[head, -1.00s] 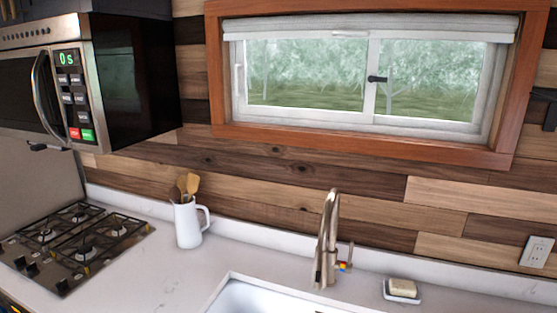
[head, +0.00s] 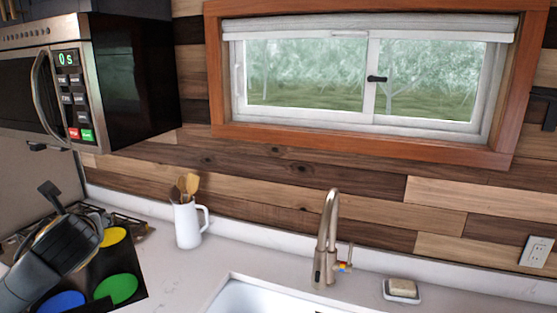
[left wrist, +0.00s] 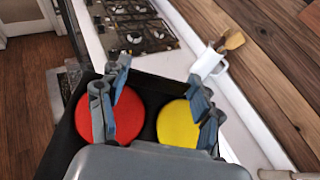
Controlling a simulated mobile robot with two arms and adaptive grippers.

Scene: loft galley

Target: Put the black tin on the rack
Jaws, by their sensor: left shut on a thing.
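The black tin (head: 134,283) is held up at the lower left of the head view, in front of the stove. Yellow, green and blue round cups show in it. In the left wrist view the tin (left wrist: 66,148) shows a red and a yellow cup between and beside the fingers. My left gripper (head: 66,240) is shut on the tin; it also shows in the left wrist view (left wrist: 160,92). My right gripper is in neither view. I cannot make out a rack in these frames.
A gas stove (left wrist: 137,25) lies behind the tin. A white jug (head: 187,226) with wooden utensils stands to its right. A sink (head: 250,299), a faucet (head: 328,240) and a soap dish (head: 401,291) follow. A microwave (head: 125,85) hangs above.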

